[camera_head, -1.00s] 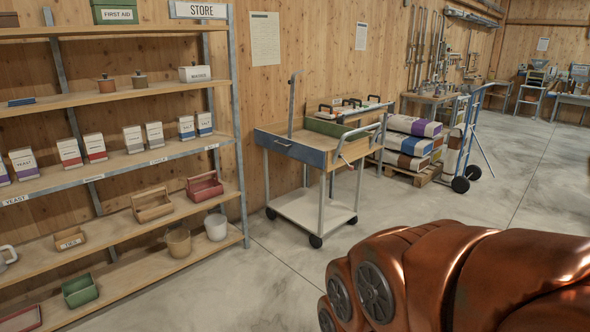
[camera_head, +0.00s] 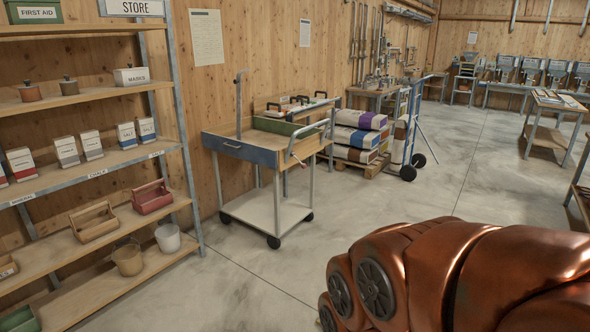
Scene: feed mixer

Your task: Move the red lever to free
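No red lever can be made out in the head view. Several machines with grey hoppers (camera_head: 532,68) stand on benches at the far right, too small to tell whether any has a lever. My copper-coloured arm (camera_head: 450,270) fills the lower right of the picture. My gripper is outside the picture.
A store shelf (camera_head: 97,170) with boxes and baskets stands at the left. A wheeled cart (camera_head: 265,210) with a blue drawer stands by the wooden wall. Stacked sacks (camera_head: 358,137) and a blue hand truck (camera_head: 413,130) are behind it. The concrete floor (camera_head: 470,165) is clear in the middle.

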